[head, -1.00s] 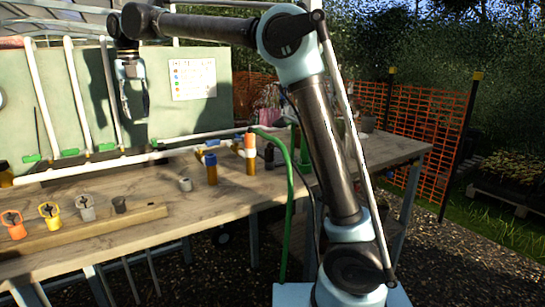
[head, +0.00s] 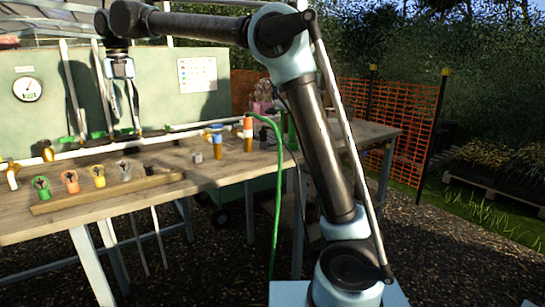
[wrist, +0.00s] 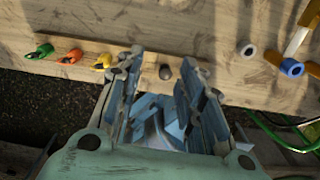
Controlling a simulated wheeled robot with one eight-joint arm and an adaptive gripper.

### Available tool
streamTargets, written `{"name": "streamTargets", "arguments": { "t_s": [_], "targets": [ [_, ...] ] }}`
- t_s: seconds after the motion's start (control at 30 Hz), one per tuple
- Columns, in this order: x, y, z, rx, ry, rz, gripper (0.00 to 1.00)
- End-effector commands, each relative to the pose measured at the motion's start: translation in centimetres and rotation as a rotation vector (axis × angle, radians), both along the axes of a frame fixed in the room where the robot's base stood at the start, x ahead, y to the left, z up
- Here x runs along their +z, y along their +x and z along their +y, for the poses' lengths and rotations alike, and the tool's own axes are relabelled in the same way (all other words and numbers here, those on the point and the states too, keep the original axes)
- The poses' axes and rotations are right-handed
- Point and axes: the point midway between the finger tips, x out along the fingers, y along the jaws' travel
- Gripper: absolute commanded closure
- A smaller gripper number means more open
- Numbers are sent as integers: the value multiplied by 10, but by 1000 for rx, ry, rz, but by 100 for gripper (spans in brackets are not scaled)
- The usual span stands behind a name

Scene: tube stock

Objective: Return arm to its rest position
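My gripper (head: 124,106) hangs pointing down from my raised arm, above the wooden workbench (head: 215,177), and touches nothing there. In the wrist view my gripper (wrist: 159,92) shows its two fingers spread apart, with nothing held between them. The bench and its wooden rail with coloured clips lie below and beyond the fingertips.
A rail (head: 110,188) holds several coloured clips, including a green one (head: 41,187) and an orange one (head: 70,181). Upright tubes (head: 248,134) and a grey cap (head: 198,157) stand to the right. A green hose (head: 278,190) hangs over the bench edge. An orange mesh fence (head: 405,125) stands behind.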

Motion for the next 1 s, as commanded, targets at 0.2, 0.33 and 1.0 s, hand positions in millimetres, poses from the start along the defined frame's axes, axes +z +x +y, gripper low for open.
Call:
{"name": "streamTargets", "arguments": {
  "t_s": [0.2, 0.33, 1.0],
  "targets": [
    [-1, 23, -33, -143, 6, 0, 65],
    [0, 32, -56, -237, 11, -4, 65],
    [-31, 80, -292, -1229, 68, -14, 65]
  ]
}}
